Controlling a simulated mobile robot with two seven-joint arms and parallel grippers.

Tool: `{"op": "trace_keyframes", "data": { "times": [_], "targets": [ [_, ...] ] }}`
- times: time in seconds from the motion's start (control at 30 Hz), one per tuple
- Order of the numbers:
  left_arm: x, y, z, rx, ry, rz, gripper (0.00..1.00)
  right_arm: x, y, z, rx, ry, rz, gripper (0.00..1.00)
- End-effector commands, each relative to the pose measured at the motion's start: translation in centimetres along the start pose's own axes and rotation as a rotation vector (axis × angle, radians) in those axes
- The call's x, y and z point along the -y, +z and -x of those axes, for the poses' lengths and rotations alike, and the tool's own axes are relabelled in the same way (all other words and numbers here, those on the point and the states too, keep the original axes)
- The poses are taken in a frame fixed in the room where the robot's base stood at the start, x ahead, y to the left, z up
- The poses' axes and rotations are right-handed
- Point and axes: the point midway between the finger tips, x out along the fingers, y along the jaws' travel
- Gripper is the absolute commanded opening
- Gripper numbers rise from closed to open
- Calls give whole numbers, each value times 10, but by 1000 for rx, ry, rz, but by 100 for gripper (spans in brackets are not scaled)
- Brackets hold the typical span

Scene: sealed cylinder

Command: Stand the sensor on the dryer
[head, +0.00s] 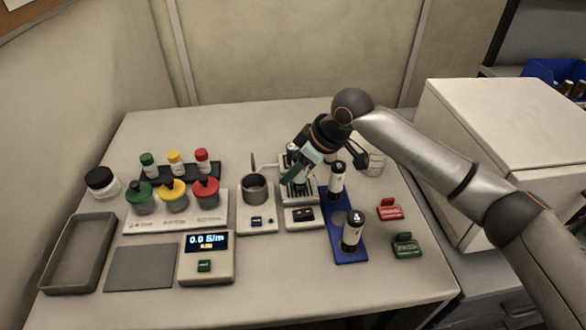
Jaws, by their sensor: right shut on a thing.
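My right gripper (303,168) is over the back middle of the table, above a light box with a dark slotted top, which looks like the dryer (303,217). The gripper is shut on a small white-and-black cylinder (300,180), which looks like the sensor. It appears roughly upright at the slotted top. The gripper partly covers it, so I cannot tell whether it touches the dryer. Two similar black-and-white cylinders stand on a blue rack (343,257) to the right, one at the back (337,182) and one in front (352,232). My left gripper is not in view.
A grey cup (254,188) stands on a device left of the dryer. Further left are lidded jars (173,195), small bottles (175,162), a meter (206,262) reading 0.0 S/m, a mat (141,267) and a tray (55,285). Red (390,209) and green (407,246) blocks lie right.

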Motion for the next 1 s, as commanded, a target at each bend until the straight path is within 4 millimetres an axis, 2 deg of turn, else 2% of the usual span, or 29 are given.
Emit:
{"op": "trace_keyframes", "data": {
  "times": [0.13,0.17,0.4,0.73,0.87,1.0],
  "targets": [
    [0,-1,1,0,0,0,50,0,1,-2,-1,-1,-1,0],
    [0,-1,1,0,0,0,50,0,1,-2,0,-1,-1,41],
    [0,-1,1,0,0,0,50,0,1,-2,0,-1,0,68],
    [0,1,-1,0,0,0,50,0,-1,1,-2,1,1,69],
    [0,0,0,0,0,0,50,0,-1,19,-3,2,0,69],
    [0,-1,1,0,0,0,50,-1,-1,49,-3,3,1,69]
  ]
}}
